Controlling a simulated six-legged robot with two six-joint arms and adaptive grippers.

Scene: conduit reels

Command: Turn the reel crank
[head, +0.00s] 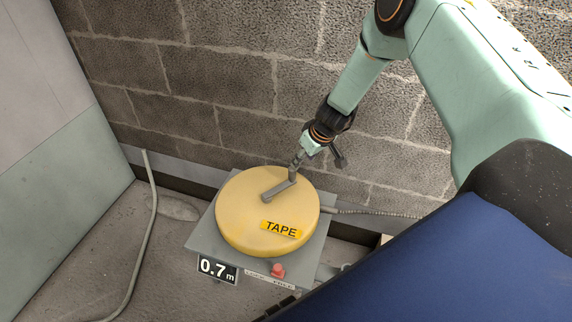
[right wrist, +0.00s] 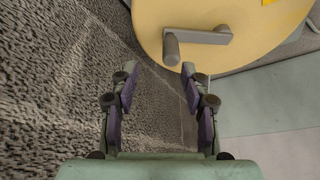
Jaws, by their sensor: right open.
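The yellow reel (head: 240,222), labelled TAPE, lies flat on a grey stand. Its grey crank (head: 279,190) runs from the hub towards the rim, with an upright handle at the outer end. In the right wrist view the crank arm (right wrist: 207,36) and the round handle (right wrist: 171,50) show near the top. My right gripper (head: 298,158) is above the handle end of the crank, pointing down. In its wrist view the two fingers (right wrist: 159,78) are apart and empty, with the handle just beyond their tips, nearer the right finger. My left gripper is not in view.
The stand (head: 203,236) carries a 0.7 m sign (head: 216,270) and a red knob (head: 278,270) at its front. A brick wall (head: 220,70) rises behind. A pale panel (head: 60,150) stands at the left, with a cable (head: 147,220) on the floor beside it.

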